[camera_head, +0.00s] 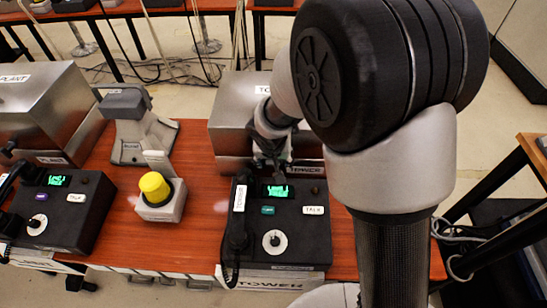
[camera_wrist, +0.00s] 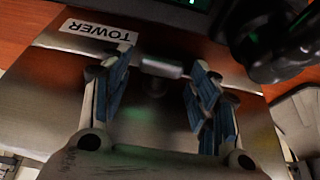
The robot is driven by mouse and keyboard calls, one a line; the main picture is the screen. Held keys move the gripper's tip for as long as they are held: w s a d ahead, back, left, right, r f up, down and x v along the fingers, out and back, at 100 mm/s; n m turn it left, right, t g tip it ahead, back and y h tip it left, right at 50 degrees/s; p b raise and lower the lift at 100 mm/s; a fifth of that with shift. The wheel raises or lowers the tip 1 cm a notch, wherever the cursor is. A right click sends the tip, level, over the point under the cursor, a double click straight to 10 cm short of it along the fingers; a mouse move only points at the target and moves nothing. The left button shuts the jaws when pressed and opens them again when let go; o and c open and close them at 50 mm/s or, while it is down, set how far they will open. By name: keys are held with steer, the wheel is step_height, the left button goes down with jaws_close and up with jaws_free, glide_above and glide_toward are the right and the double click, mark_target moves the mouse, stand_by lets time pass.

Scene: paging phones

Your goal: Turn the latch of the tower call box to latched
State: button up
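The tower call box is a silver metal box (camera_head: 232,118) behind the tower phone. It fills much of the wrist view (camera_wrist: 60,105), with its TOWER label upside down there. Its latch (camera_wrist: 163,68) is a small metal bar on a short stem, lying roughly crosswise in the wrist view. My gripper (camera_wrist: 160,60) is open, with one blue-padded finger on each side of the latch and visible gaps to it. In the head view my gripper (camera_head: 275,172) is at the box's front and hides the latch.
The tower phone (camera_head: 305,235), with a black handset (camera_head: 238,225) on its left, stands in front of the box. A yellow button (camera_head: 154,187) on a grey base and a grey desk device (camera_head: 135,130) are to the left. Another silver box (camera_head: 45,105) and phone (camera_head: 65,215) stand further left.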

steer(key=c, duration=0.8)
steer(key=shift+c, duration=0.2)
steer(key=shift+a+h+b, duration=0.15)
steer(key=shift+h+b, duration=0.15)
steer(key=shift+a+f+n+h+b, duration=0.1)
steer(key=shift+a+n+h+b, duration=0.2)
steer(key=shift+h+b, duration=0.35)
steer(key=shift+a+f+n+h, duration=0.1)
steer(key=shift+a+n+h, duration=0.15)
steer(key=shift+h, duration=1)
steer(key=shift+a+f+n+h, duration=0.1)
steer(key=shift+n+h, duration=0.15)
steer(key=shift+h, duration=0.95)
steer(key=o, duration=1.1)
steer(key=shift+c, duration=0.2)
